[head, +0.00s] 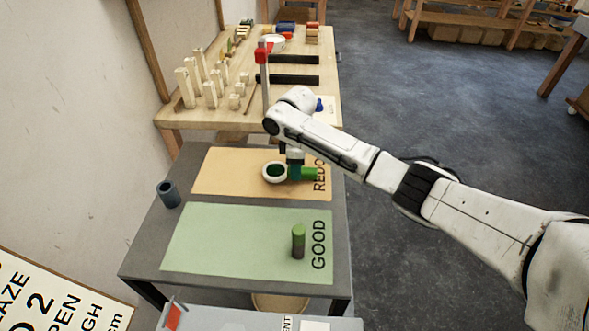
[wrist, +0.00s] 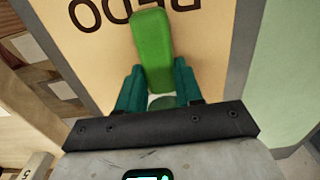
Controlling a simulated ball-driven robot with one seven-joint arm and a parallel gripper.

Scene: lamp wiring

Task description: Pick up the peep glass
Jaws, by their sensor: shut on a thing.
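The peep glass has a white ring with a dark green glass (head: 268,178) and a bright green handle (head: 308,173). It is over the orange REDO mat (head: 225,172). My gripper (head: 294,173) comes down on it from above, with teal fingers between the ring and the handle's free end. In the wrist view, my gripper (wrist: 158,68) is shut on the green handle (wrist: 152,45), one finger on each side. A pale part of the ring shows between the fingers, and the rest is hidden by the gripper. I cannot tell whether the glass touches the mat.
A green-and-brown cylinder (head: 298,242) stands on the green GOOD mat (head: 220,245). A blue-grey cup (head: 168,194) stands at the table's left edge. Behind, a wooden table (head: 225,122) holds several pale wooden blocks and a grey post with a red top (head: 264,75).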

